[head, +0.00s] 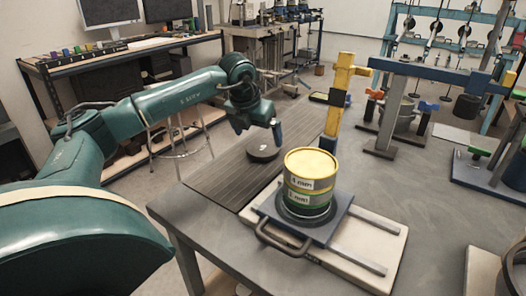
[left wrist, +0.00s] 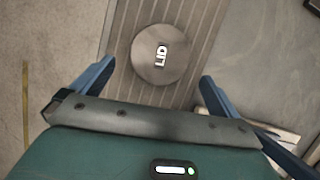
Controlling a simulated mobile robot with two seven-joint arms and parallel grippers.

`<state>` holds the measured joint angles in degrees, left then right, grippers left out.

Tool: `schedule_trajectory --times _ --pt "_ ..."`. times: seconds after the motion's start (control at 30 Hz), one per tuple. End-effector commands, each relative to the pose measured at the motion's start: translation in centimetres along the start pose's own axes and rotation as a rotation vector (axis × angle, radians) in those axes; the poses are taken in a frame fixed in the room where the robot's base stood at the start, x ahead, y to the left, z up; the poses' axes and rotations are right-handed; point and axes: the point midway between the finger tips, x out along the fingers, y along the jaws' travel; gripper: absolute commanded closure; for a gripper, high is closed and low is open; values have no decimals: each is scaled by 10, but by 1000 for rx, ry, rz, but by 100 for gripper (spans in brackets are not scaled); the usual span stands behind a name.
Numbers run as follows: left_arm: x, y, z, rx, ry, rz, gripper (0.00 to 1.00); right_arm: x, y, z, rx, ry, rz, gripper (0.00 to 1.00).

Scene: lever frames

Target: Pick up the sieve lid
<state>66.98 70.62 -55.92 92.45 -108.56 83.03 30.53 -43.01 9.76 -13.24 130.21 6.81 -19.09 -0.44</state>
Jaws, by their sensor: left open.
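The sieve lid (head: 262,151) is a dark round disc lying flat on a grooved mat on the table. In the left wrist view the lid (left wrist: 161,54) shows from above with the word LID on it. My left gripper (head: 262,125) is above the lid and apart from it. In the left wrist view its two blue fingers (left wrist: 157,72) are spread wide, with the lid between and beyond their tips. Nothing is held. My right gripper does not show.
A sieve stack (head: 310,184) with a yellow top stands on a sliding plate with a black handle (head: 283,241). A yellow and blue post (head: 338,103) rises behind it. The grooved mat (head: 222,181) is bare around the lid.

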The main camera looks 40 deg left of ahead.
Motion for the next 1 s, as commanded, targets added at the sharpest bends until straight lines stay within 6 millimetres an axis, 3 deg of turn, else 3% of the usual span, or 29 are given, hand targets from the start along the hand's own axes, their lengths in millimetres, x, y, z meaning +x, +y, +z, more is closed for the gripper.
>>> schedule_trajectory --times 0.4,0.7,1.0 --pt "50 -1 2 -1 3 0 0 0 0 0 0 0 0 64" --pt "54 -1 2 0 0 0 1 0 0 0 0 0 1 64" --pt "54 -1 2 0 0 0 25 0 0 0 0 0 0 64"
